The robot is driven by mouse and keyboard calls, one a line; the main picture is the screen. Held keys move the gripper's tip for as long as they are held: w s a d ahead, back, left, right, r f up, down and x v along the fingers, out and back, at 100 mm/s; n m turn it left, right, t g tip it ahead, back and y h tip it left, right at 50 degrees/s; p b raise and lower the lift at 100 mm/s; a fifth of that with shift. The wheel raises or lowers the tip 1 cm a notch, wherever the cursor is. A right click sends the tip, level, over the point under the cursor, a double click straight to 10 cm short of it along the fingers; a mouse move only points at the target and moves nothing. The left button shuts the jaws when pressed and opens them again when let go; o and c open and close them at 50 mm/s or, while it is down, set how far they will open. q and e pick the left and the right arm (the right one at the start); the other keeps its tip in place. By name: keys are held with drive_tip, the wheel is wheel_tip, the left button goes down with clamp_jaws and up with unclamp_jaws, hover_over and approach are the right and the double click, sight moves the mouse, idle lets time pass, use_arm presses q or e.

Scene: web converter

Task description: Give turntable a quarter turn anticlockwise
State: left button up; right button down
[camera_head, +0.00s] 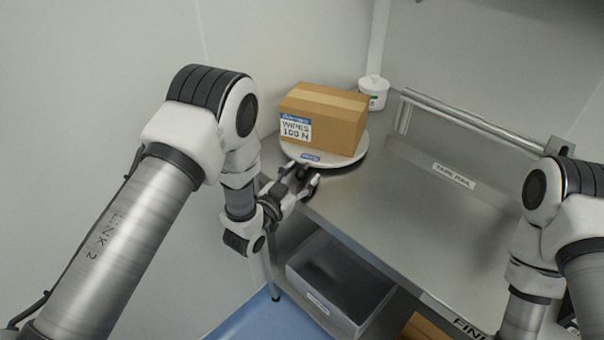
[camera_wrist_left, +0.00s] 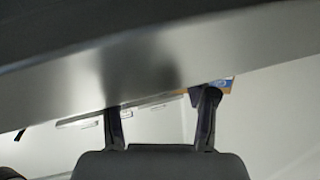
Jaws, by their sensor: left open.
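The turntable (camera_head: 352,158) is a round white disc on the steel bench's back left corner, with a small blue label on its front rim. A cardboard box (camera_head: 335,120) marked "WIPES 100 N" sits on it. My left gripper (camera_head: 308,184) is open and empty at the bench's left edge, just in front of the turntable's front rim. I cannot tell whether it touches the rim. In the left wrist view its two fingers (camera_wrist_left: 160,118) are apart, with a grey surface above them. My right arm shows at the right, but its gripper is out of view.
A white lidded tub (camera_head: 374,92) stands behind the box. A metal rail (camera_head: 470,122) runs along the bench's back, near a "TAPE RAIL" label (camera_head: 454,175). The bench top (camera_head: 420,225) is clear in the middle. A grey bin (camera_head: 340,285) sits below.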

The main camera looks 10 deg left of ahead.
use_arm(q)
drive_tip(key=v, duration=1.1)
drive_tip(key=shift+s, duration=0.25)
drive_tip(key=shift+c, duration=0.3)
